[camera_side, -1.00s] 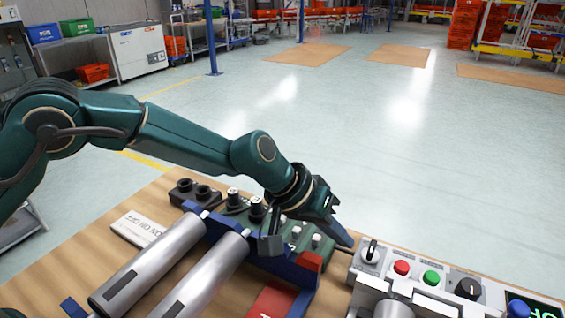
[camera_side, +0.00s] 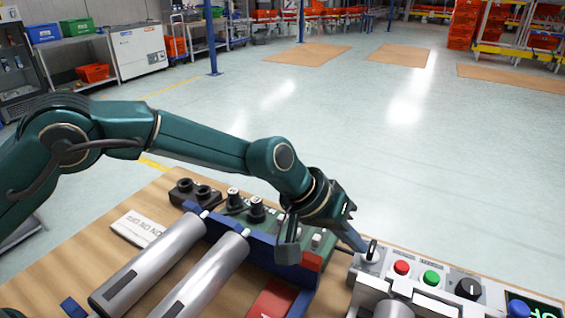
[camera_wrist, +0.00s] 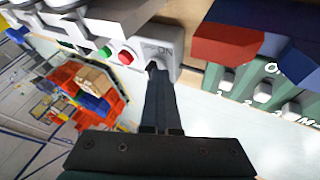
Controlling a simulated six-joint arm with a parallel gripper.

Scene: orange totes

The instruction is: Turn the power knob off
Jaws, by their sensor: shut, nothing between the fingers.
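The power knob (camera_side: 371,250) is a black-and-white rotary knob at the left end of a grey control panel (camera_side: 425,293). My gripper (camera_side: 362,248) is shut and empty, its fingertips right at the knob's left side in the side view. In the wrist view the shut fingers (camera_wrist: 157,75) reach up to the knob (camera_wrist: 153,66), beside the "ON" marking, and partly cover it. I cannot tell for certain whether the tips touch the knob or which way it is turned.
A red button (camera_side: 401,267), a green button (camera_side: 431,277) and a black dial (camera_side: 468,289) sit right of the knob. A green switch box (camera_side: 262,226) with a blue front and grey cylinders (camera_side: 160,262) lies to the left. The floor behind the table is open.

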